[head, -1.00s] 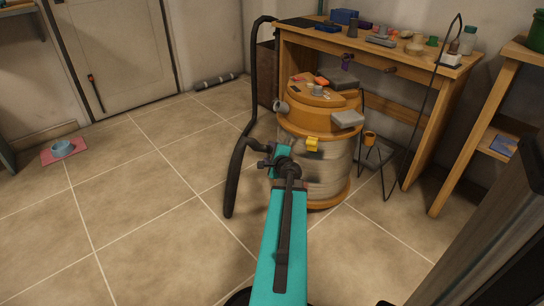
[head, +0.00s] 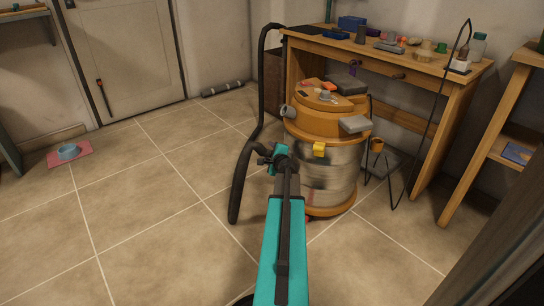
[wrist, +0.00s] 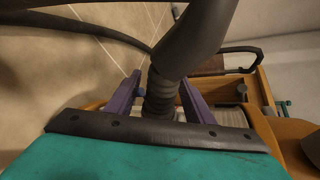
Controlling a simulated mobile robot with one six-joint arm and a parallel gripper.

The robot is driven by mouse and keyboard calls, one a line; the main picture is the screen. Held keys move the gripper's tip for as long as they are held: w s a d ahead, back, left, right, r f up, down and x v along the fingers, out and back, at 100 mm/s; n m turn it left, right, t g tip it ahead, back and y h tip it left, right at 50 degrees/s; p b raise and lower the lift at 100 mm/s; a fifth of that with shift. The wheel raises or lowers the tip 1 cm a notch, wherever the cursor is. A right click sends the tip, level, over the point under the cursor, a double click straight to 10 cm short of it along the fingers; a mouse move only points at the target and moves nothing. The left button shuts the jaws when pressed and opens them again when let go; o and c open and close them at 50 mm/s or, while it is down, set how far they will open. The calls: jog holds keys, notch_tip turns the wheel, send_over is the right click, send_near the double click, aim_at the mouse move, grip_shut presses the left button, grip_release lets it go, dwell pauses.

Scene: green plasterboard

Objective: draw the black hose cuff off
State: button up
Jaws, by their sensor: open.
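In the wrist view, the black hose cuff (wrist: 161,95) is a ribbed sleeve below a smoother, thicker dark hose part (wrist: 196,38). My gripper (wrist: 162,82) is open, with one purple finger on each side of the ribbed cuff. A small gap shows at the right finger; contact on the left is unclear. The cuff's lower end is hidden behind my gripper's dark edge. In the head view, the black hose (head: 240,180) arches up and hangs left of the orange vacuum drum (head: 335,122).
A grey port (head: 287,111) sticks out of the drum's left side. A wooden workbench (head: 420,80) with tools stands behind, and a shelf (head: 500,140) at the right. The tiled floor (head: 150,215) at left is mostly clear, apart from a pink mat (head: 82,159) with a blue bowl.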

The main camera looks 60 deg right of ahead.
jog(key=shift+w+d+f, duration=0.15)
jog(key=shift+w+d, duration=0.05)
jog(key=shift+w, duration=0.05)
jog(key=c, duration=1.1)
jog(key=shift+c, duration=0.2)
jog(key=shift+a, duration=0.1)
jog(key=shift+w+a+r, duration=0.25)
jog(key=shift+w, duration=0.05)
jog(key=shift+w+a+r+p, duration=0.4)
jog(key=shift+w+a+p, duration=0.15)
jog(key=shift+a+p, duration=0.15)
jog(key=shift+w+a+r+p, duration=0.45)
jog(key=shift+w+a+p, duration=0.1)
jog(key=shift+a+p, duration=0.2)
jog(key=shift+w+a+r+p, duration=0.4)
jog(key=shift+w+a+p, duration=0.15)
jog(key=shift+a+p, duration=0.15)
jog(key=shift+r, duration=0.15)
jog(key=shift+r+p, duration=2.35)
jog(key=shift+r, duration=0.05)
